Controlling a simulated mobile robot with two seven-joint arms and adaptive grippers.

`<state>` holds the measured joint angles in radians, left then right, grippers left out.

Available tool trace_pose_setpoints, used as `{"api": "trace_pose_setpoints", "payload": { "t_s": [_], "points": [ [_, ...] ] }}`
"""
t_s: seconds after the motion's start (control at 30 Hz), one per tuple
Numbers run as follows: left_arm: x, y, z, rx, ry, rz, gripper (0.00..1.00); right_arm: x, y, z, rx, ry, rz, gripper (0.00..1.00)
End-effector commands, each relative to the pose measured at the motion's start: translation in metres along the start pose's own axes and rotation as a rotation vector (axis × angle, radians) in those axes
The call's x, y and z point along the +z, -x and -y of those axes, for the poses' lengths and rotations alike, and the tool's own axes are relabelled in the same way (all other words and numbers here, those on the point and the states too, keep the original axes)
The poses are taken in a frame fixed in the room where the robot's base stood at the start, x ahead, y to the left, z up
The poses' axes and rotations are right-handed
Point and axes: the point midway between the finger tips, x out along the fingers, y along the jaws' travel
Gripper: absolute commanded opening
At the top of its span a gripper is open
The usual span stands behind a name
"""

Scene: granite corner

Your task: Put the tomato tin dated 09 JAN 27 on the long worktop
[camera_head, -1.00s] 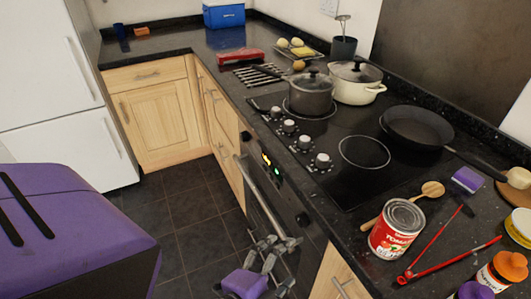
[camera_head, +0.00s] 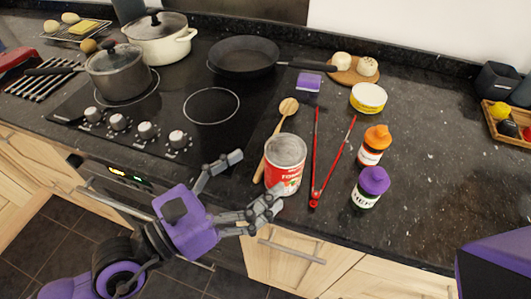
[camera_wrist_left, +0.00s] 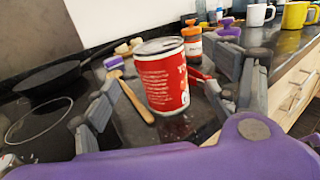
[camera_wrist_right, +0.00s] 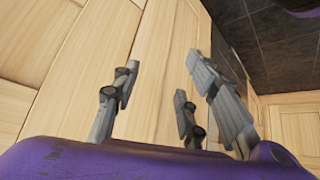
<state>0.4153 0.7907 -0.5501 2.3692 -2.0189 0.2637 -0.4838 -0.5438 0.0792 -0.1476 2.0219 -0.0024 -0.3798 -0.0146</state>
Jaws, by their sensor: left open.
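The red-and-white tomato tin (camera_head: 285,170) stands upright on the dark speckled worktop (camera_head: 425,190), near its front edge. No date can be read on it. My left gripper (camera_head: 252,182) is open just in front and to the left of the tin, with its fingers pointing towards it. In the left wrist view the tin (camera_wrist_left: 163,85) stands ahead between the spread fingers, and I see no contact. My right gripper (camera_wrist_right: 158,85) is open and empty in the right wrist view, facing wooden cabinet fronts.
A wooden spoon (camera_head: 288,107) lies beside the tin on the left, red tongs (camera_head: 316,150) on the right. A purple-capped jar (camera_head: 368,188) and an orange-capped jar (camera_head: 374,145) stand further right. A frying pan (camera_head: 243,58) is behind. The right part of the worktop has free room.

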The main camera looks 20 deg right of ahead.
Motion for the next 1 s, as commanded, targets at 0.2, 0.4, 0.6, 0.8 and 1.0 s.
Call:
{"api": "trace_pose_setpoints", "payload": {
  "t_s": [0.2,0.4,0.6,0.8,1.0],
  "points": [
    [0.002,-0.022,0.0,-0.004,-0.017,-0.005,0.79,-0.013,0.004,0.003,-0.003,-0.009,-0.017,0.4],
    [0.003,-0.048,-0.001,-0.004,-0.018,-0.004,0.79,-0.022,0.01,0.002,-0.001,-0.012,-0.03,0.4],
    [0.002,-0.074,-0.001,-0.004,-0.014,-0.004,0.79,-0.027,0.014,0.002,-0.001,-0.016,-0.036,0.4],
    [-0.001,-0.078,-0.001,-0.003,-0.013,-0.007,0.79,-0.025,0.014,0.002,-0.001,-0.016,-0.033,0.4],
    [-0.001,-0.077,-0.001,-0.003,-0.012,-0.007,0.64,-0.025,0.014,0.002,-0.001,-0.015,-0.031,0.4]
  ]
}}
